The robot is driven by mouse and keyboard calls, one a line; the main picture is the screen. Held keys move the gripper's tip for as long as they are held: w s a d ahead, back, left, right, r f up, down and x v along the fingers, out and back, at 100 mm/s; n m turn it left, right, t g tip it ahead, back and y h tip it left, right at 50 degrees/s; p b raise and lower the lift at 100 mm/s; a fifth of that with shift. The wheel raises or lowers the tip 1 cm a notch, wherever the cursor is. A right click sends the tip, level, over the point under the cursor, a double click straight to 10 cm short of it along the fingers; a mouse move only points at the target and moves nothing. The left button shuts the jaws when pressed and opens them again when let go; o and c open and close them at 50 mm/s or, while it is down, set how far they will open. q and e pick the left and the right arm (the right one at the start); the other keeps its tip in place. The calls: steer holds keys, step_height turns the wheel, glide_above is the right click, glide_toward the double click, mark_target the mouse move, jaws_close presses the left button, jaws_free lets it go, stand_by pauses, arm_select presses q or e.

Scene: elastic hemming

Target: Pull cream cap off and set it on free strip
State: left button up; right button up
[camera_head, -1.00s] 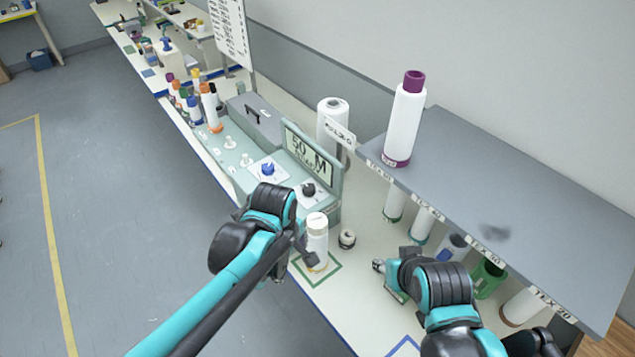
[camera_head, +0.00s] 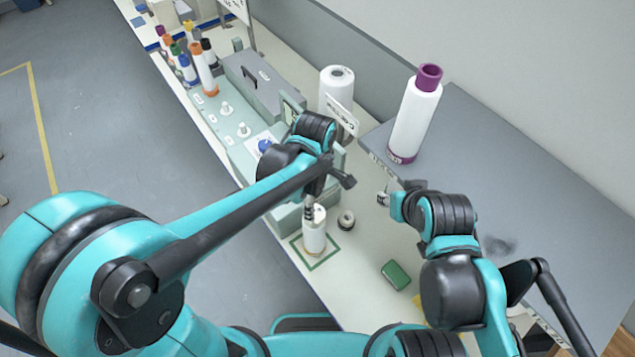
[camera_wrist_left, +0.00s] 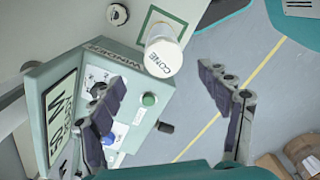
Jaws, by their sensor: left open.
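A white cone (camera_head: 314,238) stands upright inside a green square outline on the cream counter. Its cream cap (camera_head: 317,212) is on top, partly hidden by my left gripper. In the left wrist view the cap's round top (camera_wrist_left: 162,58) shows the word CONE. My left gripper (camera_head: 326,192) is just above and beside the cap, with its fingers apart. In the left wrist view the open fingers (camera_wrist_left: 165,80) are spread below the cap, with nothing between them. My right gripper (camera_head: 385,196) is over the counter to the right, and its jaws are too small to read.
A small dark-and-white ring piece (camera_head: 346,221) lies right of the cone. A green block (camera_head: 396,275) lies on bare counter. A grey shelf (camera_head: 540,200) bears a purple-capped bottle (camera_head: 415,115). A control box (camera_head: 255,150) stands behind the cone.

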arm_select(q)
step_height(320, 180, down, 6)
steer(key=shift+s+f+b, duration=0.1)
steer(key=shift+s+b, duration=0.05)
steer(key=shift+b, duration=0.15)
steer(key=shift+f, duration=0.4)
steer(key=shift+s+a, duration=0.1)
steer(key=shift+c, duration=0.3)
steer(key=c, duration=1.3)
steer(key=shift+r+p, duration=1.5)
steer(key=shift+r, duration=0.8)
